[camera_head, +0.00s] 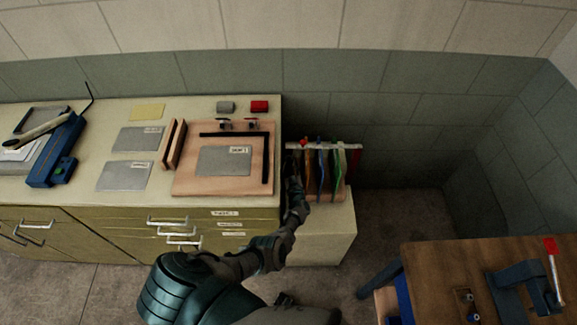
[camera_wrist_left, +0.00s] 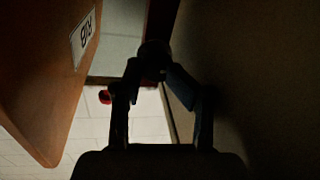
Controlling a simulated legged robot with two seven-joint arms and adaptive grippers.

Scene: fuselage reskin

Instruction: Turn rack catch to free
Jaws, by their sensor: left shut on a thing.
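The rack (camera_head: 352,146) stands at the right end of the long bench, with several coloured boards (camera_head: 322,172) hanging side by side under its pale top bar. My left gripper (camera_head: 291,165) reaches up to the rack's left side, between the bench end and the boards. In the left wrist view its fingers (camera_wrist_left: 153,74) are shut on a dark round knob (camera_wrist_left: 153,53), which looks like the rack catch. The catch's turned position is too dark to tell. A small red part (camera_wrist_left: 104,97) shows beyond the left finger. My right gripper is out of view.
A brown panel with a label (camera_wrist_left: 82,40) is close on the left in the wrist view, and a dark surface (camera_wrist_left: 240,80) is close on the right. The bench (camera_head: 90,192) holds a framed board (camera_head: 180,187) and metal sheets. A wooden table (camera_head: 430,265) stands at lower right.

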